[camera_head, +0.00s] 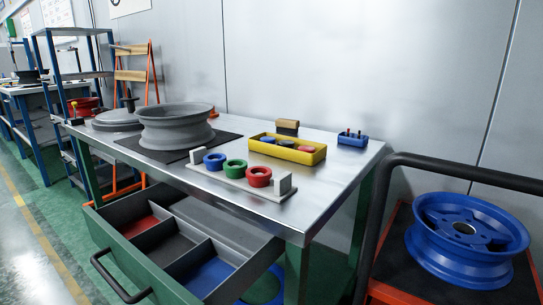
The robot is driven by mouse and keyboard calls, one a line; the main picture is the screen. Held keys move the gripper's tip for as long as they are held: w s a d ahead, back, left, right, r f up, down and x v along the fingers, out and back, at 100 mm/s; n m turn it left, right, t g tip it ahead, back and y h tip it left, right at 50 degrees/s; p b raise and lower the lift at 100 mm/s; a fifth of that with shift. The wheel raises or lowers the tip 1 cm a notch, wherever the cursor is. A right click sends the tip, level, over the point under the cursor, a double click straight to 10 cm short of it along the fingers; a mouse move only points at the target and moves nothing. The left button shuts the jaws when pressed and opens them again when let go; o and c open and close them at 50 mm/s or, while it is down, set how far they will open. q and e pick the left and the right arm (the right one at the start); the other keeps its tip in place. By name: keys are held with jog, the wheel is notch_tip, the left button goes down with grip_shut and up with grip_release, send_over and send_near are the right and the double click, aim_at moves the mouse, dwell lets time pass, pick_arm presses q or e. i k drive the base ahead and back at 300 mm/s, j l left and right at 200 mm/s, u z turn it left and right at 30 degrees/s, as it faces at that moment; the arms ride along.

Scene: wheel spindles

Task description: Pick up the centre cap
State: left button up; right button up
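A yellow tray (288,157) stands on the metal workbench towards the back right. It holds small round pieces that look like caps: a blue one (268,140) at the left, a dark grey one (286,143) in the middle and a red one (306,149) at the right. They are small, and I cannot tell for certain which is the centre cap. Neither of my grippers shows in the head view.
A rack (243,187) with blue, green and red rings sits before the tray. A grey wheel (175,125) lies on a dark mat. Below, an open drawer (185,262) juts out. A blue wheel (465,240) rests on a cart at right. The bench's right end is mostly clear.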

aim_at(287, 144)
jog(key=i+u, duration=0.65)
jog(key=u, duration=0.15)
